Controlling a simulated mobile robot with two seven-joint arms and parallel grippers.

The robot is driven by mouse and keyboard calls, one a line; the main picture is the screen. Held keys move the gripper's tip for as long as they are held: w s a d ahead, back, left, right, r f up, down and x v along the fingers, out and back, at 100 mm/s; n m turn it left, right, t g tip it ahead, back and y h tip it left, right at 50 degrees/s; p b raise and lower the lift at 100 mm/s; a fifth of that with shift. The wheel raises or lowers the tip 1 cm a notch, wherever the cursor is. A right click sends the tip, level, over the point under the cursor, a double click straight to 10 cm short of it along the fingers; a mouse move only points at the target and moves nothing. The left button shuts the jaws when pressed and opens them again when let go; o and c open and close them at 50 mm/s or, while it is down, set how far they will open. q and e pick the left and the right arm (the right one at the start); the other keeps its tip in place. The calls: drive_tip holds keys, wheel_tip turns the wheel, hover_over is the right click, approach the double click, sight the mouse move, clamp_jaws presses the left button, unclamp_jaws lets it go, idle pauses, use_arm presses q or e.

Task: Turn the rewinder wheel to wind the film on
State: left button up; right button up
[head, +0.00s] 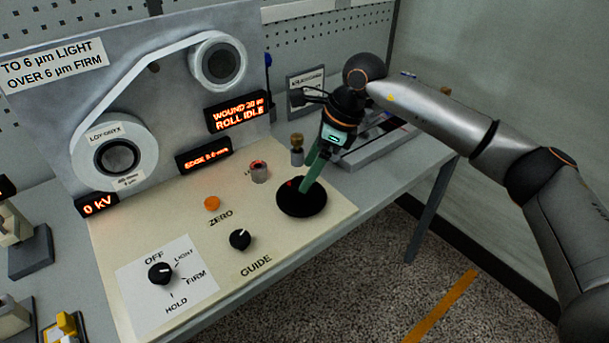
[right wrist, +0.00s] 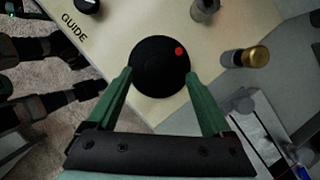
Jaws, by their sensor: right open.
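The rewinder wheel (head: 302,199) is a black disc with a red dot, flat on the cream panel near its right end. It also shows in the right wrist view (right wrist: 158,66). My right gripper (head: 308,184) is open, its green fingers pointing down at the wheel. In the right wrist view its fingertips (right wrist: 159,76) lie one on each side of the disc; whether they touch it I cannot tell. White film runs from the large roll (head: 84,150) to the upper roll (head: 238,64). My left gripper is not in view.
A brass-topped post (head: 297,150) and a red-topped metal knob (head: 259,172) stand close to the wheel. The guide knob (head: 240,239), orange button (head: 212,203) and mode knob (head: 160,273) lie further left.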

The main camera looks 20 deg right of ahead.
drive_tip(key=shift+x, duration=1.5)
clamp_jaws()
